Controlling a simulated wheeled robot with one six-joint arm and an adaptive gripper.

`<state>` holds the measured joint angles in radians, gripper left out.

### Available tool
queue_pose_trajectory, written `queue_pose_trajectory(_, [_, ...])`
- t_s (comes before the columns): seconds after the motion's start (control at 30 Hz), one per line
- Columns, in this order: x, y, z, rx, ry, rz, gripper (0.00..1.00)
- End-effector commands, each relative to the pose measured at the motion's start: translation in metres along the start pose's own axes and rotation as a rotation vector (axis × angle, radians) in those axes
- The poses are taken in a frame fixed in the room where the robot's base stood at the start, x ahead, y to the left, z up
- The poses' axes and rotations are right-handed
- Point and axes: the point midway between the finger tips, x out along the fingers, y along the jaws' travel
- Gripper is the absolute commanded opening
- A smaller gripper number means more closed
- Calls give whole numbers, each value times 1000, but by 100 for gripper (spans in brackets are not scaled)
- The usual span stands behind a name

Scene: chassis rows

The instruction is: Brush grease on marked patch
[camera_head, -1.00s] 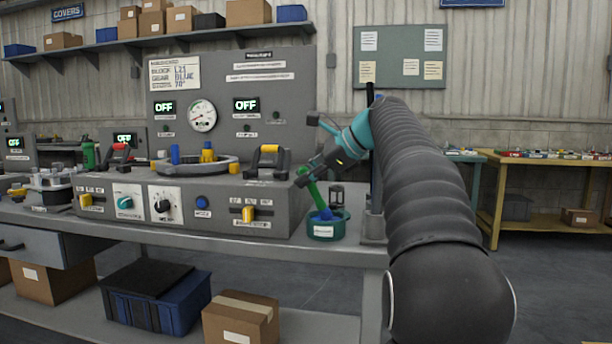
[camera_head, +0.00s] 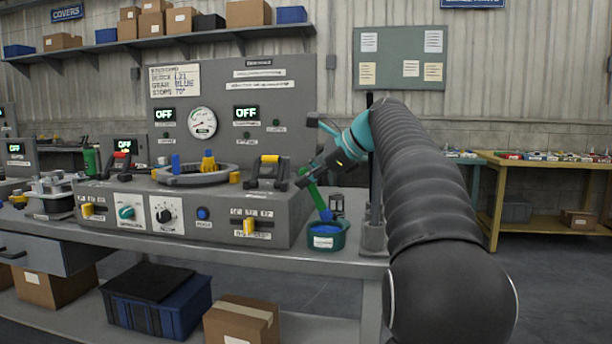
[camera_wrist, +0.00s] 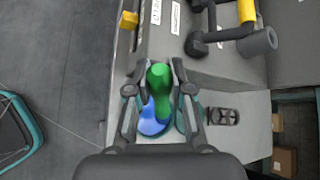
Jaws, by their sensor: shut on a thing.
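My gripper (camera_head: 309,174) is shut on the green handle of a brush (camera_head: 317,195), which tilts down to the right. The wrist view shows the handle (camera_wrist: 160,88) between both fingers. The brush's blue lower end (camera_head: 326,214) is just above a teal tub (camera_head: 325,242) with a white label. Blue grease (camera_head: 327,229) shows inside the tub. Whether the brush end touches the tub's rim I cannot tell. The grey chassis unit (camera_head: 270,228) with a raised ring (camera_head: 195,179) stands left of the tub. I cannot make out a marked patch.
A black-and-yellow handle (camera_head: 267,171) rises from the unit's right end, near my gripper. A grey post in a holder (camera_head: 374,238) stands right of the tub, close to my arm. Boxes sit below the bench. A yellow table (camera_head: 545,162) is at the right.

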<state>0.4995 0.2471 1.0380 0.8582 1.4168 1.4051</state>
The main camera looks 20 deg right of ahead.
Motion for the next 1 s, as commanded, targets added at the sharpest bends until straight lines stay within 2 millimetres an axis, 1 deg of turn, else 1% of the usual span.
queue_pose_trajectory(0.03, [-4,-3,5,0,0,0,0])
queue_pose_trajectory(0.63, [-24,-20,27,0,0,0,0])
queue_pose_trajectory(1.0, [-25,-21,28,0,0,0,0])
